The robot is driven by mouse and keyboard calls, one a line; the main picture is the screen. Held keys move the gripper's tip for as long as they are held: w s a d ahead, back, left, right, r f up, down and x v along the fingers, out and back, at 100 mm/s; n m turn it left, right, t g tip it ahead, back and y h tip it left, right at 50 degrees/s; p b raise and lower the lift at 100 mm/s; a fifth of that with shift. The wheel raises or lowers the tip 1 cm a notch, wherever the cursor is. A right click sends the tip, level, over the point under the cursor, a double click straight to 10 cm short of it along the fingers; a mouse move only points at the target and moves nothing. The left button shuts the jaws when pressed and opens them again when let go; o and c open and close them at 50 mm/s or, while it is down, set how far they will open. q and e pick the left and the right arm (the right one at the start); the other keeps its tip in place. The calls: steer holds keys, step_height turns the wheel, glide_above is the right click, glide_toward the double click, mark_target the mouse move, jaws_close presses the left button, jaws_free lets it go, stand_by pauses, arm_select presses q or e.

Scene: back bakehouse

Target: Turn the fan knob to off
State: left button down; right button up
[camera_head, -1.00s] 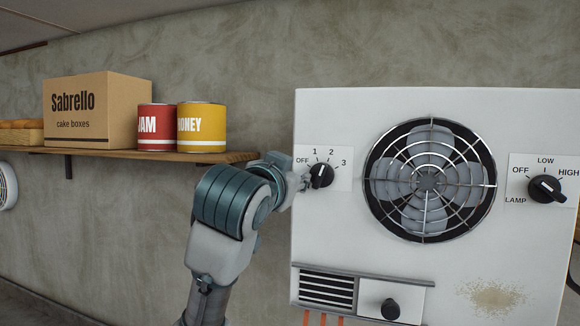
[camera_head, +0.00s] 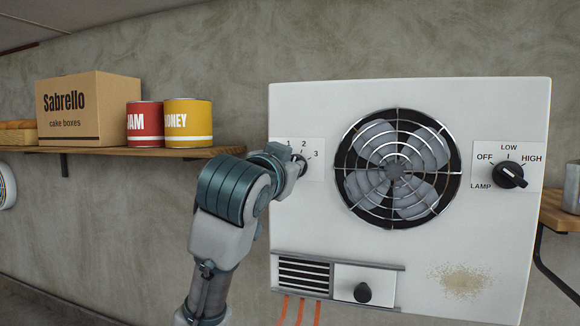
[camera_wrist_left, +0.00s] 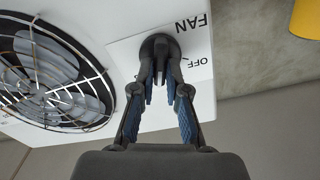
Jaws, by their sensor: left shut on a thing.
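The fan knob (camera_wrist_left: 160,42) is a round black knob on a white label plate marked FAN (camera_wrist_left: 192,25) and OFF. In the wrist view my left gripper (camera_wrist_left: 160,76) has its two dark fingertips closed together on the knob's grip. The fingers hide the knob's pointer, so I cannot tell its setting. In the head view my left gripper (camera_head: 291,167) lies against the plate with 1, 2 and 3 (camera_head: 313,166) visible; the gripper covers most of the knob and the OFF mark. My right gripper is not in view.
The white panel (camera_head: 310,110) carries a caged fan (camera_head: 397,170), a lamp knob (camera_head: 510,175) at right and a small black knob (camera_head: 362,292) below. Left, a wall shelf (camera_head: 180,153) holds a Sabrello box (camera_head: 90,110), a jam tin (camera_head: 145,122) and a honey tin (camera_head: 189,122).

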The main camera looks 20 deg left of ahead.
arm_select(q)
steer(key=shift+a+n+b, duration=0.2)
steer(key=shift+n+b, duration=0.3)
steer(key=shift+n, duration=3.45)
steer(key=shift+a+n+b, duration=0.15)
steer(key=shift+n+b, duration=0.3)
steer(key=shift+n, duration=3.5)
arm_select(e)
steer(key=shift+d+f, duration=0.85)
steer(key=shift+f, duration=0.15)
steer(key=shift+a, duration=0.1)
arm_select(q)
steer(key=c, duration=1.3)
jaws_free()
steer(key=shift+w, duration=0.1)
steer(key=shift+o, duration=0.6)
steer(key=shift+w+f, duration=0.2)
steer(key=shift+w, duration=0.2)
steer(key=shift+s, duration=0.1)
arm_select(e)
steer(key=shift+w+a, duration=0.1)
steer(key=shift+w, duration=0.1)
arm_select(q)
steer(key=shift+s, duration=0.1)
